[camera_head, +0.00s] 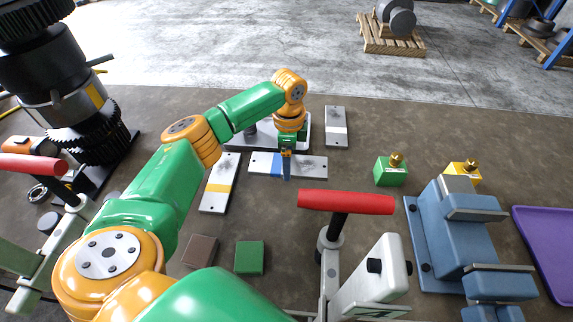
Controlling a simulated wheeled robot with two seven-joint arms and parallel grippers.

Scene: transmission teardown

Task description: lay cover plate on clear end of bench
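Several flat pale plates lie on the brown bench (420,135); I cannot tell which one is the cover plate. One with a blue stripe (309,167) lies crosswise under my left gripper (287,174). A plate with a yellow stripe (220,182) lies to its left, and a grey-and-white plate (336,127) to its upper right. My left gripper points down, its narrow blue fingers at or just in front of the blue-striped plate. Whether they touch it or grip anything is not clear. My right gripper is not in view.
A pale base (262,134) sits behind my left wrist. A dark gear assembly (60,90) stands at left. Bench between the grey-and-white plate and green block is bare.

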